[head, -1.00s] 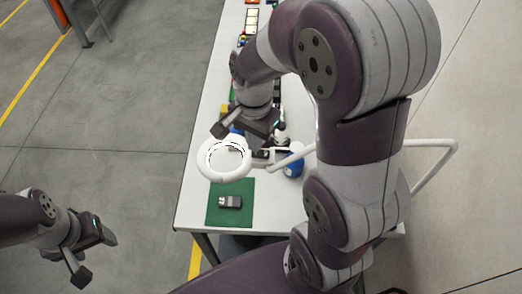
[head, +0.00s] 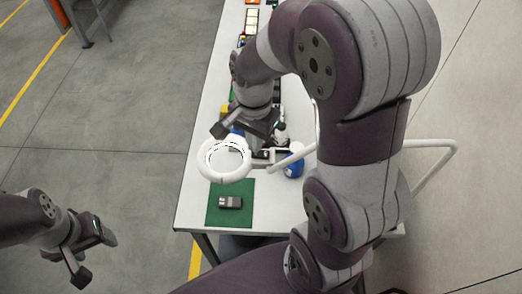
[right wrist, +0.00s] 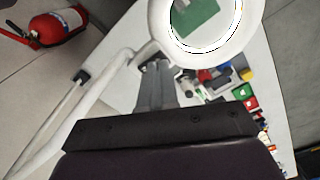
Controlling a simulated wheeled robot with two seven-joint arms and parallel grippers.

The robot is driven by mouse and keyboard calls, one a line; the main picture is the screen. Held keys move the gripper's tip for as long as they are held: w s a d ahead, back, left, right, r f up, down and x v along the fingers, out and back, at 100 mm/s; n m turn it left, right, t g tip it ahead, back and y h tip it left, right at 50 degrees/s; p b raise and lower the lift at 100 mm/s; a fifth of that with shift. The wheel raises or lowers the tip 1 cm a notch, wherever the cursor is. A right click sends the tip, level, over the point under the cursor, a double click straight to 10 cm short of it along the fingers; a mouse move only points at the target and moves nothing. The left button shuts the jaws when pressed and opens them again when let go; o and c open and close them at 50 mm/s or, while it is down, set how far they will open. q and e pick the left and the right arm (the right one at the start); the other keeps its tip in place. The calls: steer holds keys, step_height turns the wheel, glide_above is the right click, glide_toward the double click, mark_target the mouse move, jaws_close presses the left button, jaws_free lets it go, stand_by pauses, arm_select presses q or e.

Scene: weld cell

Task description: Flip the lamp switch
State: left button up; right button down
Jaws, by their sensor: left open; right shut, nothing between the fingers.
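The lamp is a white ring head (head: 205,173) on a white jointed arm (head: 420,182), over the near end of the table. The ring also shows at the top of the right wrist view (right wrist: 157,27). My right gripper (head: 258,149) is partly hidden in the head view, close to where the ring meets its arm. In the right wrist view its fingers (right wrist: 154,72) are together and empty, beside that joint. Contact cannot be told. I cannot make out the switch. My left gripper (head: 95,258) is open and empty, off the table at lower left.
The white table (head: 190,215) carries a green mat (head: 217,216) with a small grey device (head: 230,202). A blue object (head: 293,168) stands beside the lamp arm. Several coloured items sit further back. A red extinguisher (right wrist: 55,27) is on the floor.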

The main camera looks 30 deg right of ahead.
steer(key=shift+f+b, duration=0.7)
steer(key=shift+f, duration=0.3)
stand_by(0.8)
steer(key=shift+r, duration=0.1)
step_height(320, 180, up, 7)
steer(key=p, duration=0.7)
